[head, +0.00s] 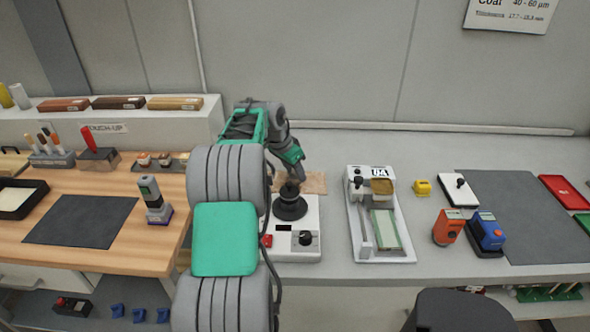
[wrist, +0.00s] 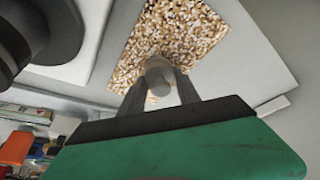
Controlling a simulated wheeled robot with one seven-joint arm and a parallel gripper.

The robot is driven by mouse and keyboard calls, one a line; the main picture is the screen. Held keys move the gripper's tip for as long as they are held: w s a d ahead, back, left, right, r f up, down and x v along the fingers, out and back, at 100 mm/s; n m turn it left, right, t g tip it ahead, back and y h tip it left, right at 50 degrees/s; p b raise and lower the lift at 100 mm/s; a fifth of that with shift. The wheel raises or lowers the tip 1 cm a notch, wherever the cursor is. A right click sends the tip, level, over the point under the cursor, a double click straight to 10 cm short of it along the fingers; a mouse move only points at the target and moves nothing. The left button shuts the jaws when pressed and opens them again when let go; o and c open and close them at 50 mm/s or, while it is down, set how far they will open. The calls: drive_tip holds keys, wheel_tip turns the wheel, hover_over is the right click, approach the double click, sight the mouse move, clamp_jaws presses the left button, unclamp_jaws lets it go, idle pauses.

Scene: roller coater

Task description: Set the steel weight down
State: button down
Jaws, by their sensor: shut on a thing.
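The steel weight (wrist: 158,74) is a small grey cylinder. In the wrist view it stands between the two fingertips of my gripper (wrist: 160,88), which is shut on it. Behind it in that view is a speckled tan cork-like mat (wrist: 185,25); I cannot tell whether the weight touches it. In the head view, my gripper (head: 297,176) is low at the bench, behind a black round piece and by the left end of the mat (head: 316,183). The weight is hidden there.
The black round piece (head: 290,206) sits on a white instrument (head: 300,245) right in front of my gripper. To the right stand a white coater stand (head: 400,245), a yellow block (head: 422,187), and orange (head: 448,226) and blue (head: 487,232) devices. Bare grey bench lies behind the yellow block.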

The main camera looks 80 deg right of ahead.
drive_tip(key=shift+f, duration=0.15)
drive_tip(key=c, duration=0.9)
unclamp_jaws()
